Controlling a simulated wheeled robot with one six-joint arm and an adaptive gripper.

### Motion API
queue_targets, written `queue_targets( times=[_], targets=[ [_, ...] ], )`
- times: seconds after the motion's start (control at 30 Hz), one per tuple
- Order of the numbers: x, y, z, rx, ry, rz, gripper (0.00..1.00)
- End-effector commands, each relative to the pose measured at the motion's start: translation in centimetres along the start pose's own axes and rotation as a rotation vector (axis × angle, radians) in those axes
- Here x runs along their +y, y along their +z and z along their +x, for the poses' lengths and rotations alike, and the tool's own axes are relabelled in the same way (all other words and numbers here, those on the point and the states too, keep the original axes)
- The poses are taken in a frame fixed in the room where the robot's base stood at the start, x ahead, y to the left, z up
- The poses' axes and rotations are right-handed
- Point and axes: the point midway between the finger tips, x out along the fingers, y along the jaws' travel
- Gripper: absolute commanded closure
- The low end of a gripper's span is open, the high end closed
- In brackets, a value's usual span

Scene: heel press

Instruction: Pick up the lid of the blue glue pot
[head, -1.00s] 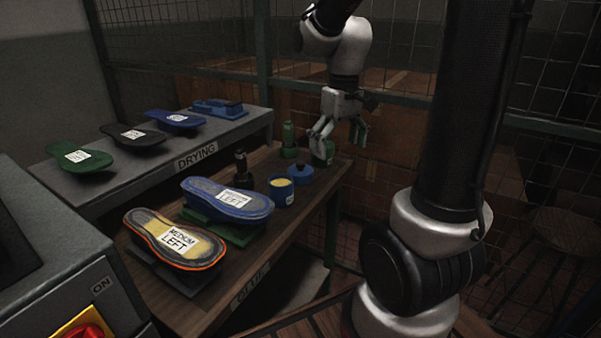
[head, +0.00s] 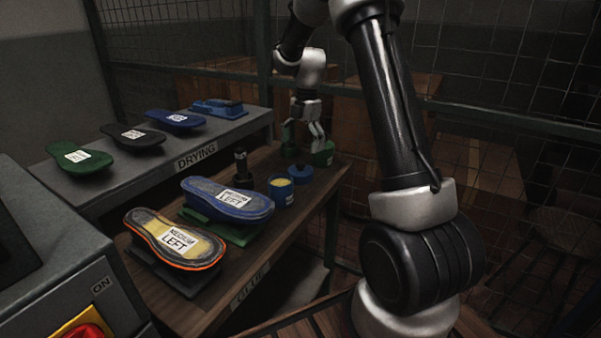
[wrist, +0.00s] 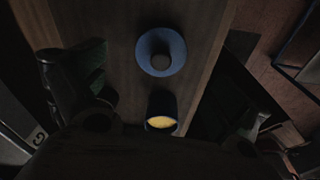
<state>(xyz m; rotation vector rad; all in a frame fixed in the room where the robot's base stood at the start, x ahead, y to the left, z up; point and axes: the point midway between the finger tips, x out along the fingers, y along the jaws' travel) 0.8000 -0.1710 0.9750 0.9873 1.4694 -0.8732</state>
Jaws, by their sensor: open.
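The blue lid (head: 300,176), a round disc with a knob on top, lies on the wooden table. It also shows in the wrist view (wrist: 175,38), near the upper middle. The blue glue pot (head: 283,194) stands uncovered beside it, with yellow glue inside; the pot appears in the wrist view (wrist: 160,104) below the lid. My gripper (head: 303,146) is open and points down above the table, just above and behind the lid in the head view. In the wrist view the lid lies between the lines of the spread fingers. Nothing is held.
A dark bottle (head: 241,168) is left of the pot. The drying shelf (head: 230,130) holds more soles.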

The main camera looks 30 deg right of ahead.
Motion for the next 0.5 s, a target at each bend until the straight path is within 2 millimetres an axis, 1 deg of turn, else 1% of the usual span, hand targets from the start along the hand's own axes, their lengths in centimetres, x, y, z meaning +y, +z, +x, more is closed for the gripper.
queue_targets(
  times=[0.27,0.4,0.5],
  targets=[
    [-0.2,-0.2,3.5,0.002,-0.004,-0.002,0.02],
    [-0.2,-0.3,5.8,0.002,-0.004,0.000,0.02],
    [-0.2,-0.3,7.0,0.002,-0.004,0.000,0.02]
  ],
)
